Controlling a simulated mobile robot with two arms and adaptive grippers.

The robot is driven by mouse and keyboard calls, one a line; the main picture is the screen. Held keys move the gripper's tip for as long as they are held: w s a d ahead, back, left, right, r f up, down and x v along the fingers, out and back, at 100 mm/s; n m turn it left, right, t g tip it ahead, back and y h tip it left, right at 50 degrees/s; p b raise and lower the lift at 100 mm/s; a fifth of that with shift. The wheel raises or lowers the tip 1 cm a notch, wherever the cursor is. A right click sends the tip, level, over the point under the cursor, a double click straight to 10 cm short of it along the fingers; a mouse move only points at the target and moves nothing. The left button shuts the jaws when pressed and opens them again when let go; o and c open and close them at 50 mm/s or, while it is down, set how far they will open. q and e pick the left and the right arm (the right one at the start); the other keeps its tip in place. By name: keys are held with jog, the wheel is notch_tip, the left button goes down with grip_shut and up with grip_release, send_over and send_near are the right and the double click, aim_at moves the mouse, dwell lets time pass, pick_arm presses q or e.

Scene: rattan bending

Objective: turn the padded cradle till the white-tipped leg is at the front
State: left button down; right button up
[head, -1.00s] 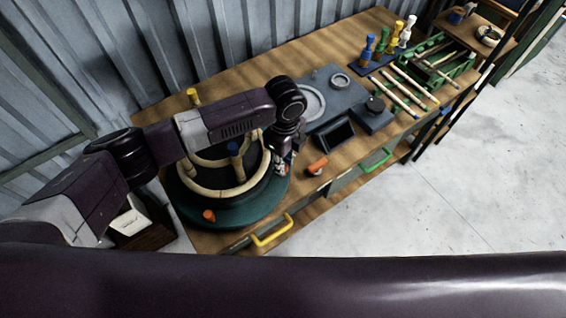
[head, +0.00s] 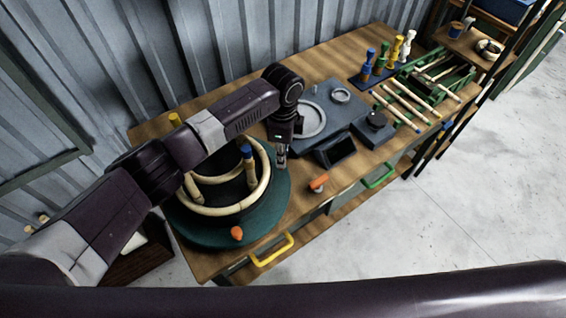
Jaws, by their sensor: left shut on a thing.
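The padded cradle (head: 266,217) is a round dark green base at the left end of the bench. A pale rattan hoop (head: 222,209) rests on it with upright legs. An orange knob (head: 236,233) sits at the cradle's front edge. I cannot make out the white-tipped leg; my left arm covers part of the hoop. My left gripper (head: 281,162) is shut at the cradle's right side, its exact hold too small to see. My right gripper is not in view.
Right of the cradle are a grey plate fixture (head: 331,112), a dark tray (head: 335,151) and an orange-topped item (head: 318,183). Rattan sticks and a green rack (head: 455,83) lie farther right. Yellow (head: 272,250) and green (head: 379,175) handles project from the front.

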aim_at(265, 146)
pick_arm(q)
jog(key=shift+w+a+n+b, duration=0.3)
jog(key=shift+w+n, duration=0.2)
jog(key=shift+w, duration=0.25)
jog(key=shift+w+a+n+b, duration=0.15)
jog(key=shift+w+n+b, duration=0.15)
jog(key=shift+w+n, duration=0.35)
jog(key=shift+w+a+n+b, duration=0.25)
jog(key=shift+w+a+n, duration=0.05)
jog(key=shift+w, duration=0.25)
jog(key=shift+w+a+n+b, duration=0.25)
jog(key=shift+w, duration=0.25)
jog(key=shift+w+a+n+b, duration=0.6)
jog(key=shift+w+a+n, duration=0.25)
jog(key=shift+w, duration=0.1)
jog(key=shift+w+a+n+b, duration=0.6)
jog(key=shift+w+a+n, duration=0.15)
jog(key=shift+w+n, duration=0.15)
jog(key=shift+w+a+n+b, duration=0.45)
jog(key=shift+w+a+n, duration=0.25)
jog(key=shift+a, duration=0.2)
jog(key=shift+w+a+n+b, duration=0.4)
jog(key=shift+w+a+n, duration=0.25)
jog(key=shift+a, duration=0.25)
jog(key=shift+w+a+r+n+b, duration=0.1)
jog(key=shift+w+a+n+b, duration=0.2)
jog(key=shift+a+n, duration=0.55)
jog(key=shift+w+a+r+n+b, duration=0.15)
jog(key=shift+w+a+n, duration=0.35)
jog(key=shift+a, duration=0.6)
